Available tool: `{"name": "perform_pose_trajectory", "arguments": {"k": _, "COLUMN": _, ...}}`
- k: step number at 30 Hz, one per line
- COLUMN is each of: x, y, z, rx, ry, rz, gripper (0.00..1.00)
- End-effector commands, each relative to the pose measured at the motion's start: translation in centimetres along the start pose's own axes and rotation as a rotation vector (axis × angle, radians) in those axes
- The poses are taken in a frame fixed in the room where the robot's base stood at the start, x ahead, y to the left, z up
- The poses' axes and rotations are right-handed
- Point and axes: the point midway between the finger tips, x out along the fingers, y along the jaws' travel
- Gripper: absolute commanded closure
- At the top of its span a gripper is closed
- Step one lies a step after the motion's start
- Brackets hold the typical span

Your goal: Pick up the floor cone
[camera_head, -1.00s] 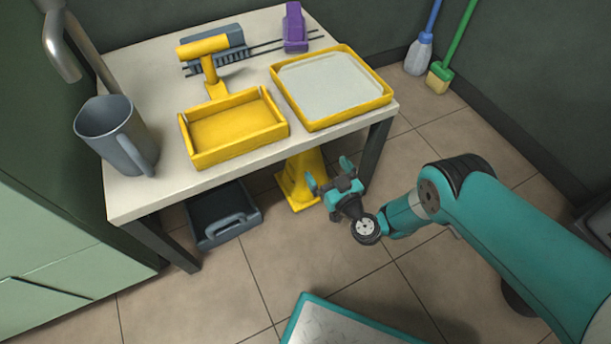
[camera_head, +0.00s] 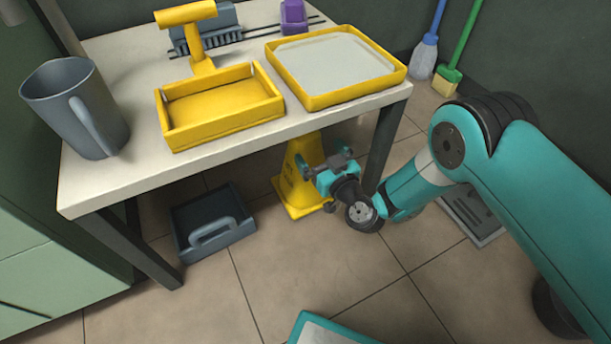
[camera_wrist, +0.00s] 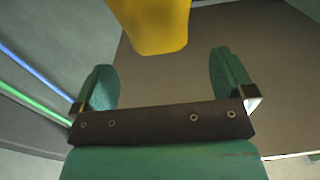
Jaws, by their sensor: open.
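The yellow floor cone (camera_head: 298,185) stands upright on the tiles under the front edge of the table, its top hidden by the tabletop. My gripper (camera_head: 323,165) is low beside its right side in the head view and hides part of it. In the wrist view the yellow cone (camera_wrist: 152,25) shows at the top of the picture, just beyond the fingertips and roughly between them. My gripper (camera_wrist: 165,80) is open, with nothing between its green fingers. I cannot tell whether a finger touches the cone.
The table (camera_head: 110,185) overhangs the cone, with one leg (camera_head: 384,145) just right of my gripper. A dark grey bin (camera_head: 212,225) is on the floor left of the cone. A grey jug (camera_head: 75,108), yellow box (camera_head: 220,112) and yellow tray (camera_head: 335,70) stand on the table.

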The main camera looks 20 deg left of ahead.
Motion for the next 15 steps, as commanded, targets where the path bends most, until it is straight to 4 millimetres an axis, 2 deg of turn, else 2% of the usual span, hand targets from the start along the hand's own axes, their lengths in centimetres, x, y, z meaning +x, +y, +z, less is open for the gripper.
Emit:
{"name": "perform_pose_trajectory", "arguments": {"k": 9, "x": 2.1, "y": -0.1, "z": 0.1, "rx": -0.003, "ry": 0.002, "rz": -0.004, "gripper": 0.0}}
{"name": "perform_pose_trajectory", "arguments": {"k": 15, "x": 2.7, "y": 0.0, "z": 0.0, "rx": 0.0, "ry": 0.002, "rz": 0.001, "gripper": 0.0}}
